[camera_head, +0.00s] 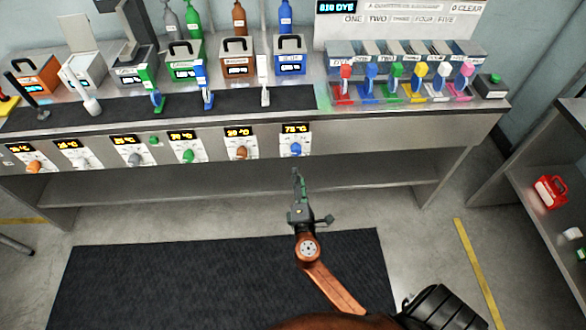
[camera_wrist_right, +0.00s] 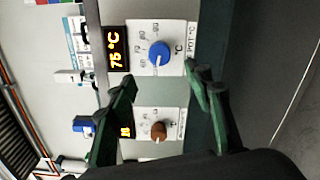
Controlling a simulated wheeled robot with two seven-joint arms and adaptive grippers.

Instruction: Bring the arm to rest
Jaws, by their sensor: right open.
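My right gripper (camera_head: 297,180) reaches up from the lower middle in the head view, in front of the bench below a control panel with a blue knob (camera_head: 296,149). In the right wrist view its two dark green fingers (camera_wrist_right: 163,95) are apart with nothing between them. The blue knob also shows in the wrist view (camera_wrist_right: 159,54), beyond the fingertips and apart from them. The display (camera_wrist_right: 115,48) beside it reads 75 °C. A brown knob (camera_wrist_right: 158,130) on the neighbouring panel shows lower, between the fingers. My left gripper does not show in the head view.
The bench (camera_head: 490,112) carries several lidded baths and, at the right, several coloured levers below a numbered sign (camera_head: 400,18). A red item (camera_head: 550,192) sits on a side shelf at the right.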

